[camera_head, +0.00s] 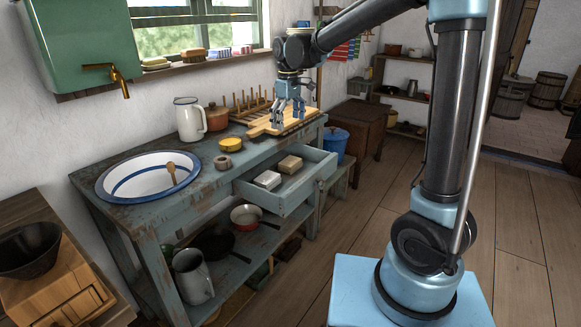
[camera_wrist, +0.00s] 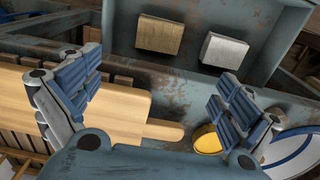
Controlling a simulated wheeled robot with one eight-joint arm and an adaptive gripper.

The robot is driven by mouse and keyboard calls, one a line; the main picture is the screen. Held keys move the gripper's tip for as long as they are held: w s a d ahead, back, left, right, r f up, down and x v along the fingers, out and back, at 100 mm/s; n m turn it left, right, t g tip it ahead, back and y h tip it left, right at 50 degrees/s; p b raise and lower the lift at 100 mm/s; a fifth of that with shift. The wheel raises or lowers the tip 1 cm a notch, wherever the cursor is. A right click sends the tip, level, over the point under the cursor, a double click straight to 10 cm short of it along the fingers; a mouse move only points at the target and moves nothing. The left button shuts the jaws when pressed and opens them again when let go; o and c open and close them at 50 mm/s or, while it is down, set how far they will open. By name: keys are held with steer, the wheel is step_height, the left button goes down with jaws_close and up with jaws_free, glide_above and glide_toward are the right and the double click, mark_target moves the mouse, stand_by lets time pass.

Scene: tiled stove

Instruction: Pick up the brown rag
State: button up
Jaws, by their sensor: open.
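A brown rectangular item (camera_head: 289,164), apparently the folded rag, lies in the open drawer (camera_head: 297,198) of the grey-blue washstand. It also shows at the top of the wrist view (camera_wrist: 160,36). A pale grey-white block (camera_head: 267,180) lies beside it in the drawer, apart from it; it also shows in the wrist view (camera_wrist: 225,50). My gripper (camera_head: 288,118) is open and empty, pointing down over the wooden cutting boards behind the drawer. In the wrist view my gripper (camera_wrist: 160,72) has its fingers spread wide, with nothing between them.
Wooden boards (camera_head: 262,127) and a dish rack lie under my gripper. The floor right of the drawer is clear.

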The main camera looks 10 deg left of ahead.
glide_above(290, 161)
steer(key=f, duration=1)
steer(key=shift+w+a+f, duration=0.15)
steer(key=shift+a+f, duration=0.1)
steer(key=shift+d+f, duration=0.15)
steer(key=shift+f, duration=1.3)
steer(key=shift+d+f, duration=0.1)
steer(key=shift+f, duration=1.3)
steer(key=shift+c, duration=0.5)
steer(key=c, duration=1.1)
